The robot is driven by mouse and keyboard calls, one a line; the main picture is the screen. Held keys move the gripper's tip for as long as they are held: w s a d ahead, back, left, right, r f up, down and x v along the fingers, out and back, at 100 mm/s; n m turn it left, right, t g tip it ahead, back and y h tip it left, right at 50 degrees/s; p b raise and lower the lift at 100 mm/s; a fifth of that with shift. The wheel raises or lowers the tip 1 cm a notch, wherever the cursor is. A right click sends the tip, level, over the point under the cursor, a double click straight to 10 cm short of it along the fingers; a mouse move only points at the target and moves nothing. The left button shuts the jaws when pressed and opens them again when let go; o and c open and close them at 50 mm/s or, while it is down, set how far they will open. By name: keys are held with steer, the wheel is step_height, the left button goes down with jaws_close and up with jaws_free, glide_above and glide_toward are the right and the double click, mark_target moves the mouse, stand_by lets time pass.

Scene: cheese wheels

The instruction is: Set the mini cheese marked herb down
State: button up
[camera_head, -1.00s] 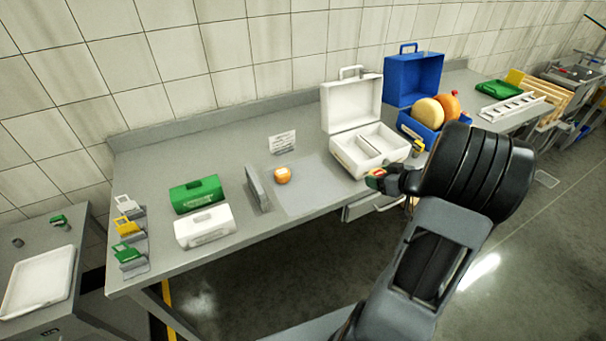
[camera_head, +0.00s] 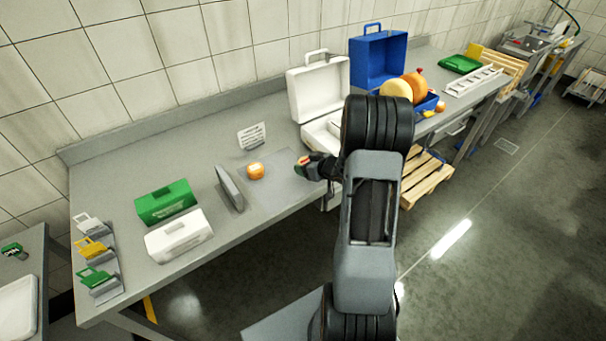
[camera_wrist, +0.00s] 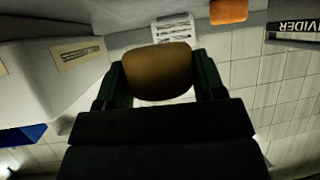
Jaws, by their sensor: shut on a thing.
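My gripper (camera_head: 305,165) is shut on a small round mini cheese, brownish in the wrist view (camera_wrist: 158,72), held between the two dark green fingers. Its marking cannot be read. In the head view the gripper is over or beside the right part of a flat grey mat (camera_head: 272,195); contact below is not clear. Another orange mini cheese (camera_head: 255,171) sits on the mat to the left, near its back edge; it also shows in the wrist view (camera_wrist: 228,11).
A grey upright divider (camera_head: 229,188) stands left of the mat and a white sign (camera_head: 252,136) behind it. An open white case (camera_head: 318,92) is behind my arm. Green (camera_head: 166,202) and white (camera_head: 179,237) boxes stand left.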

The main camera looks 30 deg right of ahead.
mark_target(303, 179)
steer(key=shift+w+a+f, duration=0.2)
steer(key=shift+w+f, duration=0.05)
steer(key=shift+f, duration=0.1)
steer(key=f, duration=0.3)
steer(key=shift+w+a, duration=0.25)
steer(key=shift+f, duration=0.4)
steer(key=shift+f, duration=0.15)
steer(key=o, duration=1)
